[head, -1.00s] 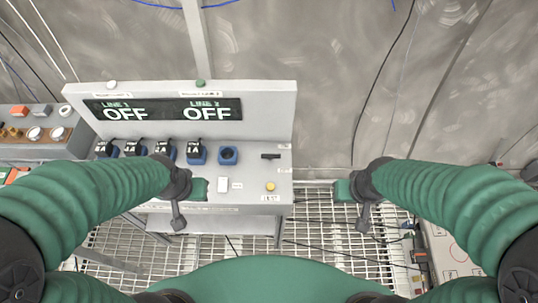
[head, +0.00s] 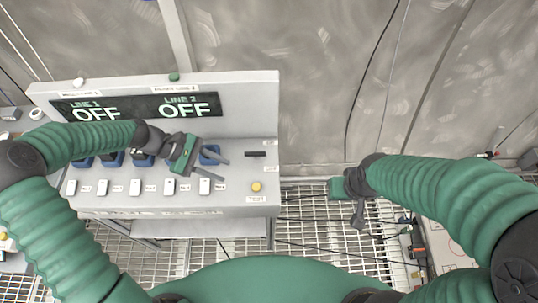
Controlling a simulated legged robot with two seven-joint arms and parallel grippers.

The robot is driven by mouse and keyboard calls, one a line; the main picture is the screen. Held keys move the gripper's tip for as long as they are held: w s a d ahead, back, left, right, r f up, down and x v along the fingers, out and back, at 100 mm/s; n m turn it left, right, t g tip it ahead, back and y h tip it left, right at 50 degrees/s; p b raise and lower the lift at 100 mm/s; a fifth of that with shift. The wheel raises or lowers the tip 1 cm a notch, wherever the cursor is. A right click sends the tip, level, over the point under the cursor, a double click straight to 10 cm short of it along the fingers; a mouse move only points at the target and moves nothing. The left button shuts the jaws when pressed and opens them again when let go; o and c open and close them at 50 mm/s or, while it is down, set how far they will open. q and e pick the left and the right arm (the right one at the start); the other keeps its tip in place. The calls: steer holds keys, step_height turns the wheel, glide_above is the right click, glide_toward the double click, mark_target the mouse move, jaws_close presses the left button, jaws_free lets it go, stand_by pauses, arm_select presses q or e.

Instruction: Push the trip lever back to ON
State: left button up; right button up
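A small dark lever or slot (head: 255,154), which looks like the trip lever, sits at the right end of the grey panel's (head: 235,212) top, with small labels near it. Its exact position is hard to read. My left gripper (head: 226,171) is over the panel, left of the lever and apart from it. Its two dark fingers are spread and point right, with nothing between them. My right gripper (head: 348,203) hangs over the grating right of the panel; its fingers are not clear.
The display (head: 135,107) reads OFF for LINE 1 and LINE 2. Blue sockets (head: 210,154) and white switches (head: 205,186) line the panel, partly behind my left gripper. A yellow button (head: 256,187) is below the lever. Open grating (head: 312,212) lies to the right.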

mark_target(257, 155)
arm_select(q)
steer(key=w+a+r+n+t+h, duration=0.2)
steer(key=w+r+n+h, duration=0.1)
steer(key=w+h, duration=0.1)
steer(key=x, duration=1)
steer(key=p+x, duration=0.1)
steer(key=x, duration=0.5)
steer(key=shift+w+a+f, duration=0.1)
steer(key=shift+w+f, duration=0.05)
steer(key=shift+w, duration=0.2)
steer(key=shift+f, duration=0.2)
arm_select(e)
steer(key=shift+s+r, duration=0.15)
steer(key=shift+r, duration=0.2)
arm_select(q)
jaws_close()
arm_select(e)
steer(key=shift+d, duration=0.1)
